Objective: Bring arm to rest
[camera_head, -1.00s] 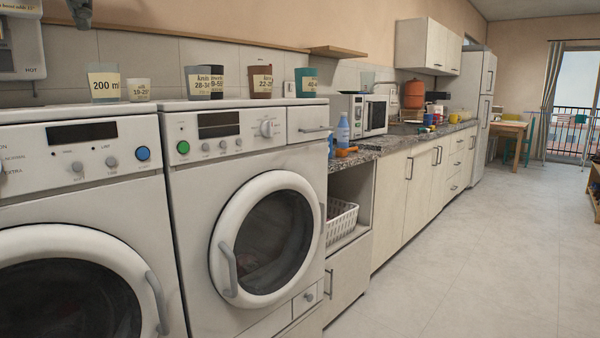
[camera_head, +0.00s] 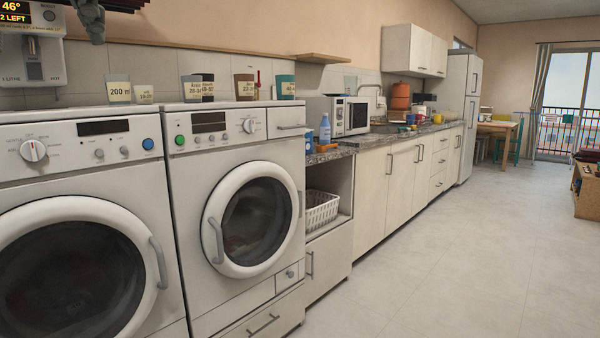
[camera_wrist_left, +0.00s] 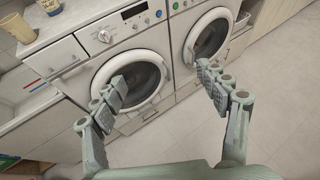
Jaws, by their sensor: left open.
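My left gripper (camera_wrist_left: 165,92) shows in the left wrist view with its two fingers spread wide and nothing between them. It hangs above the floor, in front of two white washing machines. The left washer (camera_head: 75,165) and the right washer (camera_head: 215,150) stand side by side in the head view, both with round doors closed. My right gripper is in neither view.
Cups (camera_head: 118,90) stand on the washers. A white basket (camera_head: 322,211) sits in an open cabinet bay beside the right washer. A long counter (camera_head: 375,138) with a microwave (camera_head: 350,116) runs to the fridge.

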